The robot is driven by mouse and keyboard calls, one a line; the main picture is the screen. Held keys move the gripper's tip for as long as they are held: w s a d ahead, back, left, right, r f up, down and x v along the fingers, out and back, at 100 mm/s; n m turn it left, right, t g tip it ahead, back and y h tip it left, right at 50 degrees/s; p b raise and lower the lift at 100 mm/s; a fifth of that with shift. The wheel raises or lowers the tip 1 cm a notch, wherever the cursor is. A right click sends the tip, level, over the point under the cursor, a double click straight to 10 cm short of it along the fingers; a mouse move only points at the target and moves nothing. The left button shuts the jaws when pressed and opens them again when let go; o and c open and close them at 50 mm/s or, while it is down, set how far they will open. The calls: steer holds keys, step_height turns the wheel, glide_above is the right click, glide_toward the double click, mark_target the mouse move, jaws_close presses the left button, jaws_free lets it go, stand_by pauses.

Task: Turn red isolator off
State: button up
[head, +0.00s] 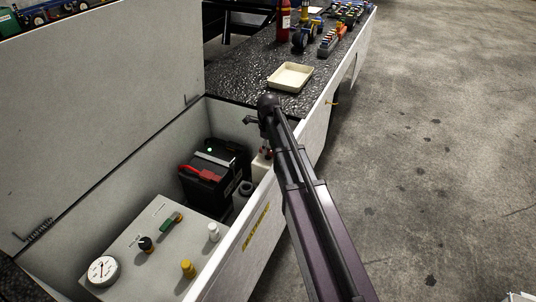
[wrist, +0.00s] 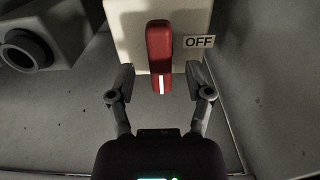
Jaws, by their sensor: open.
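The red isolator handle (wrist: 159,45) is on a cream box (wrist: 120,30) in the wrist view. The handle is in line with the view's vertical, its white mark at the lower end. An OFF label (wrist: 198,41) is on the box to the right of the handle. My gripper (wrist: 162,82) is open, with one finger on each side of the handle's lower end and a visible gap on both sides. In the head view the cream box (head: 261,166) and a bit of red show beside my arm, which hides most of the isolator and gripper.
The compartment's front wall (head: 240,255) runs close by my arm. A cream tray (head: 290,77) sits on the dark deck behind.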

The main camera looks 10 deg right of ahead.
steer(key=shift+f+b, duration=0.65)
steer(key=shift+f, duration=0.25)
jaws_close()
